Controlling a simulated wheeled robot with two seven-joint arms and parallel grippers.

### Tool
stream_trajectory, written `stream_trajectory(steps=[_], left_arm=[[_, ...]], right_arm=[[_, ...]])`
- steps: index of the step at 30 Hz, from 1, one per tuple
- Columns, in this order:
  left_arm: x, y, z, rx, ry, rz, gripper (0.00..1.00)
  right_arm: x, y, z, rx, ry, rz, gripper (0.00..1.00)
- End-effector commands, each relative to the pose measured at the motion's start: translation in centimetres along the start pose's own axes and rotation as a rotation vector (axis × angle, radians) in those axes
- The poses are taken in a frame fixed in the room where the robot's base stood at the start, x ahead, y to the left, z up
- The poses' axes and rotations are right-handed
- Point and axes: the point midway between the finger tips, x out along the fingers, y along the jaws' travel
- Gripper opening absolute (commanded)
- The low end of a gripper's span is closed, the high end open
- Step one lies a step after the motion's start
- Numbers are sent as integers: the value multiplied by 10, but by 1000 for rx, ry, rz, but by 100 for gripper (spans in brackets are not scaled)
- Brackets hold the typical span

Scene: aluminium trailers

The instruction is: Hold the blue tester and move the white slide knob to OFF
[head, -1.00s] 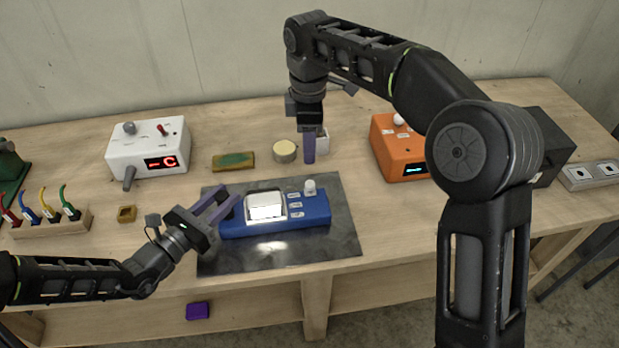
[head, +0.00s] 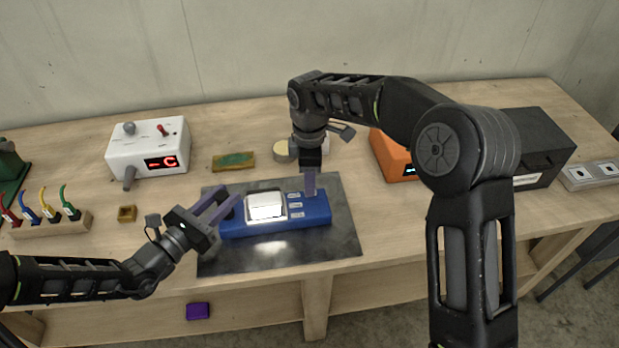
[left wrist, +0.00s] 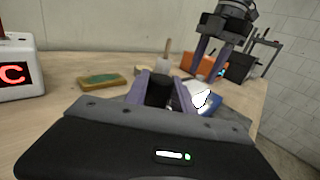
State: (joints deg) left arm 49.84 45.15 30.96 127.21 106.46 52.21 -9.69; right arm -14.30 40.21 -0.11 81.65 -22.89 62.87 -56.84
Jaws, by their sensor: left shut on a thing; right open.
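The blue tester (head: 262,226) lies on the dark mat (head: 340,240), with a pale display and a row of white labels at its right. My left gripper (head: 226,205) is shut on the tester's left end. In the left wrist view the tester (left wrist: 213,108) shows partly, behind the fingers. My right gripper (head: 310,190) is open and points down at the tester's right end, over the place of the white slide knob. The knob is hidden behind its fingers in the head view. My right gripper (left wrist: 211,65) also shows above the tester in the left wrist view.
A white box (head: 148,148) with a red display stands at the back left. An orange box (head: 390,155) and a dark box (head: 540,150) stand at the right. A green-topped block (head: 233,161) and a round tin (head: 282,151) lie behind the mat.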

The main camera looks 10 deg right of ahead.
Motion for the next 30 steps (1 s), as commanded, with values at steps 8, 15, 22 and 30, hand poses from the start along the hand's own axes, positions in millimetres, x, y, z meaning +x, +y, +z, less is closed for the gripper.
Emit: stream_trajectory(steps=[8, 15, 22, 30], left_arm=[[0, 0, 0, -1, 0, 0, 0], [0, 0, 0, -1, 0, 0, 0], [0, 0, 0, -1, 0, 0, 0], [0, 0, 0, -1, 0, 0, 0]], right_arm=[[7, 0, 0, 0, 0, 0, 45], [7, 0, 0, 0, 0, 0, 34], [6, 0, 0, 0, 0, 0, 15], [6, 0, 0, 0, 0, 1, 0]])
